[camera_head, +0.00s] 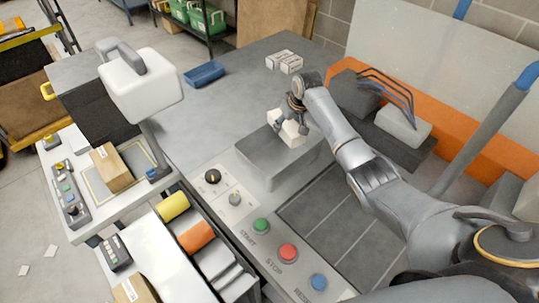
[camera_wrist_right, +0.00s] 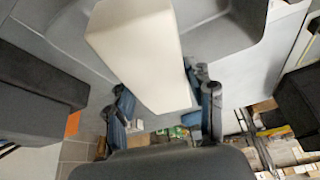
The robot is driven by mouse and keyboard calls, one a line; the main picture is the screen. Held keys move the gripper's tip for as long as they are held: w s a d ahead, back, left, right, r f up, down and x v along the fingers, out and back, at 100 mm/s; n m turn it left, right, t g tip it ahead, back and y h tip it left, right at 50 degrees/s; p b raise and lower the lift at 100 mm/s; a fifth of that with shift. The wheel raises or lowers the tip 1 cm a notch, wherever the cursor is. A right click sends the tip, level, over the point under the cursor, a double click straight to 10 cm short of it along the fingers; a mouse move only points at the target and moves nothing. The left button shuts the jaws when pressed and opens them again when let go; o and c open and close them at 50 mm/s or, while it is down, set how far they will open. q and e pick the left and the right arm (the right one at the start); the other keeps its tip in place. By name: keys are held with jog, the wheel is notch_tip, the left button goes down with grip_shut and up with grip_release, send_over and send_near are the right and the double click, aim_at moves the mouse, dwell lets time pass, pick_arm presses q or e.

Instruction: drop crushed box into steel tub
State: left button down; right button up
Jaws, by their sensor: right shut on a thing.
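A pale, off-white box (camera_head: 291,132) is held in my right gripper (camera_head: 293,110) at the middle of the grey worktop. In the right wrist view, the box (camera_wrist_right: 140,50) fills the space between the two blue-grey fingers, which are shut on it. Its dents cannot be made out. A grey tub (camera_head: 268,163) is at the worktop's front part, directly below the box in the head view. In the right wrist view the tub's smooth, rounded grey wall (camera_wrist_right: 215,35) shows behind the box. How high the box is above the tub is unclear. My left gripper is not in view.
A control panel with green, red and blue buttons (camera_head: 288,252) lies in front of the tub. A small blue tray (camera_head: 204,74) and white cartons (camera_head: 284,62) sit at the back. A white display head (camera_head: 140,85) stands left. Grey blocks (camera_head: 402,128) are right, behind my arm.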

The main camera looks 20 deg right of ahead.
jog(key=shift+s+f, duration=0.1)
jog(key=shift+f, duration=0.5)
notch_tip(320, 180, down, 4)
jog(key=b, duration=0.4)
jog(key=shift+f+b, duration=0.1)
jog(key=shift+b, duration=0.25)
jog(key=o, duration=1.3)
jog(key=v, duration=1.2)
